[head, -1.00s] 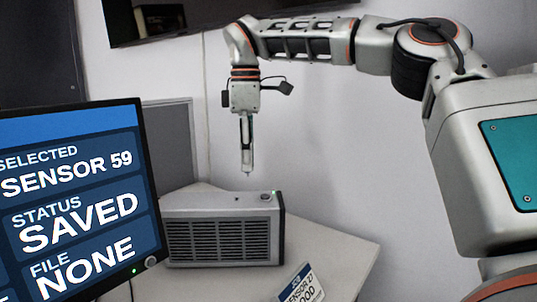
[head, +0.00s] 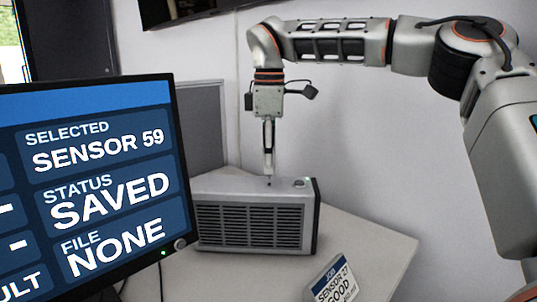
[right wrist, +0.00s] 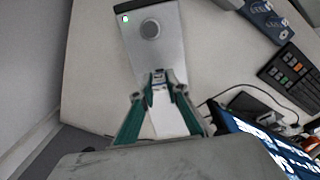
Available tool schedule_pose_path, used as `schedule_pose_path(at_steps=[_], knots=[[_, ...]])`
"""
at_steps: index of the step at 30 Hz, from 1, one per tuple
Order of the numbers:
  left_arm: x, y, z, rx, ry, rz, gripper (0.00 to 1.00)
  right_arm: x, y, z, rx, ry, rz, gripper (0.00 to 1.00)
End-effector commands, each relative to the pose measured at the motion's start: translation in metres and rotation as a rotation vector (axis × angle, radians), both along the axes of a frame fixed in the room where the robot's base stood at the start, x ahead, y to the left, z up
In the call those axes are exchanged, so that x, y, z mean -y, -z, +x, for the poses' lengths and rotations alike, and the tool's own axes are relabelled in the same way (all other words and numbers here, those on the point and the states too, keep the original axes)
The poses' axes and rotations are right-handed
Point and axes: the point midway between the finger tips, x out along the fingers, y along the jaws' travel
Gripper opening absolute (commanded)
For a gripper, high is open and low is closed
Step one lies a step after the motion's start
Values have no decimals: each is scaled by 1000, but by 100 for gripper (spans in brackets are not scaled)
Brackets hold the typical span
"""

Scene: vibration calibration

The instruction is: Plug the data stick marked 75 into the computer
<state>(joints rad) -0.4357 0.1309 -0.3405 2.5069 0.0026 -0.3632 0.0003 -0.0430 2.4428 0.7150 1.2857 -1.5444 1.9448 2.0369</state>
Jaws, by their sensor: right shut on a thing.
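The computer (head: 255,225) is a grey box with a dark front grille, standing on the table left of centre in the head view. Its top also shows in the right wrist view (right wrist: 155,50), with a round button and a green light. My right gripper (head: 268,152) points straight down over the computer's top. It is shut on a small data stick (right wrist: 159,77), seen between the fingertips in the right wrist view. The stick's lower end is at or just above the top; I cannot tell if it touches. Its number is not readable. My left gripper is not in view.
A monitor (head: 105,190) at the left reads SENSOR 59, SAVED, FILE NONE. A job card (head: 333,282) stands in front of the computer. The table (head: 370,240) is clear to the computer's right. The right wrist view shows a keyboard (right wrist: 290,75) and cables.

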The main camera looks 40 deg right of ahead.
Motion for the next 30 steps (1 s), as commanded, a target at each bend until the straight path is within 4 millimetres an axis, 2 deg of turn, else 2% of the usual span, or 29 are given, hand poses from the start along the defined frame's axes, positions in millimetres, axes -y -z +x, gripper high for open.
schedule_pose_path(at_steps=[15,30], knots=[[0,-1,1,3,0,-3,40,0,4,0,1,1,1,0],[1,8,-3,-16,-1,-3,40,0,12,0,0,0,0,0]])
